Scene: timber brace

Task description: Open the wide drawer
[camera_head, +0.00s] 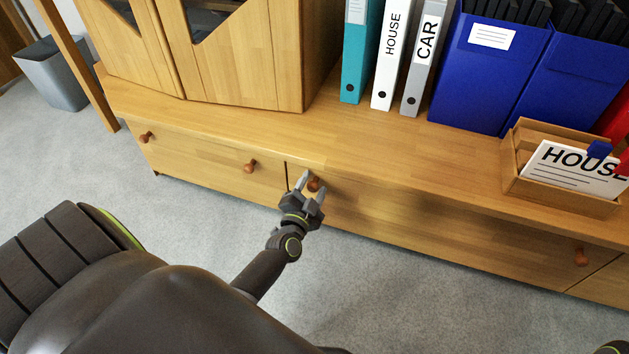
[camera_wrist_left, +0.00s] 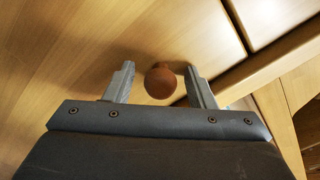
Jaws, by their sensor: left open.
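The wide drawer (camera_head: 430,217) is the long wooden front in the middle of the low cabinet, with a round brown knob near each end. Its front looks flush with the cabinet. My left gripper (camera_head: 312,185) is open at its left knob (camera_head: 314,185). The drawer's right knob (camera_head: 581,257) is free. My right gripper is not in view; only a bit of dark arm shows at the lower right corner.
A narrower drawer (camera_head: 200,160) with two knobs adjoins on the left. On the cabinet top (camera_head: 370,135) stand a wooden cupboard (camera_head: 240,60), binders (camera_head: 388,50), blue file boxes (camera_head: 485,70) and a card box (camera_head: 560,196). Grey carpet (camera_head: 400,290) in front is clear.

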